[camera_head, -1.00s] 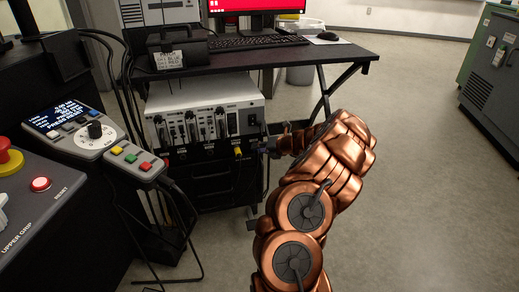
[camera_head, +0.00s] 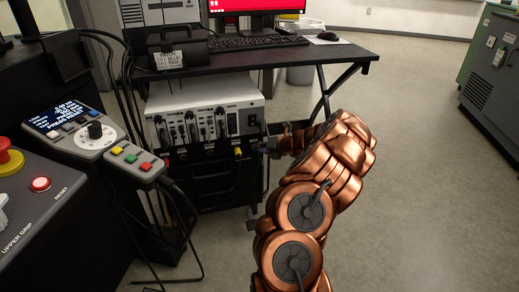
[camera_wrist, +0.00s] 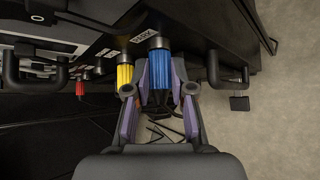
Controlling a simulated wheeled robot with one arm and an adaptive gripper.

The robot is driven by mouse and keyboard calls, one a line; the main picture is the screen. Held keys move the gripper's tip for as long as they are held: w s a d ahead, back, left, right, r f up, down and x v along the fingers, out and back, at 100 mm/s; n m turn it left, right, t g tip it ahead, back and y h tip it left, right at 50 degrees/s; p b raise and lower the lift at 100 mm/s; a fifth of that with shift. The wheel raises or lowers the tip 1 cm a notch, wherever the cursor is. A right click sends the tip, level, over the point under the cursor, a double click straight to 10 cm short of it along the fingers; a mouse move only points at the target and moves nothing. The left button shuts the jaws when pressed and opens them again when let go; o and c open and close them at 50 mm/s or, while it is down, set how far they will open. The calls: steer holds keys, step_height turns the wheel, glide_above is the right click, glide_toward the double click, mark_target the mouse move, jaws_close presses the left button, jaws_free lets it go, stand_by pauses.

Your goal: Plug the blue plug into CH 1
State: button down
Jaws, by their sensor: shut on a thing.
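The blue plug (camera_wrist: 158,64) shows in the wrist view, its silver end at the edge of the dark connector strip (camera_wrist: 108,42), near a label that reads PARK. Whether it is seated there I cannot tell. My gripper (camera_wrist: 159,82) is shut on the blue plug, with a purple-padded finger on each side. A yellow plug (camera_wrist: 124,74) is just left of the left finger, and a red plug (camera_wrist: 80,87) is farther left. In the head view, my gripper (camera_head: 262,147) is at the right end of the strip, beside the yellow plug (camera_head: 238,152). The CH 1 label is too small to read.
A white instrument unit (camera_head: 205,108) sits above the strip, under a black desk (camera_head: 300,57). Dark handles flank the strip in the wrist view, one close right of my gripper (camera_wrist: 214,68). A control box (camera_head: 85,130) and cables stand at left. Floor at right is clear.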

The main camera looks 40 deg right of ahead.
steer(key=shift+s+a+p, duration=0.3)
steer(key=shift+s+p, duration=0.2)
steer(key=shift+p, duration=0.25)
stand_by(0.9)
steer(key=shift+s+a+r+p, duration=0.15)
steer(key=shift+s+a+p, duration=0.2)
steer(key=shift+s+p, duration=0.4)
steer(key=shift+s+a+p, duration=0.7)
steer(key=shift+s+p, duration=0.1)
steer(key=shift+s, duration=0.25)
stand_by(1.4)
steer(key=w+a+f+m+t+y+b, duration=0.1)
steer(key=w+a+m+t+y, duration=0.35)
steer(key=a, duration=0.75)
steer(key=w+a+m+t+y+b, duration=0.1)
steer(key=w+a, duration=0.6)
steer(key=a, duration=0.5)
steer(key=shift+m+t+h, duration=0.85)
steer(key=shift+m+t, duration=0.1)
steer(key=shift+w+d+f+b, duration=0.2)
steer(key=shift+w+b, duration=0.3)
steer(key=shift+w, duration=0.35)
steer(key=shift+w+d+f+b, duration=0.1)
steer(key=shift+w+d+b, duration=0.35)
steer(key=shift+w, duration=0.45)
steer(key=shift+w+d+f+b, duration=0.15)
steer(key=shift+w+b, duration=0.45)
steer(key=shift+w, duration=0.25)
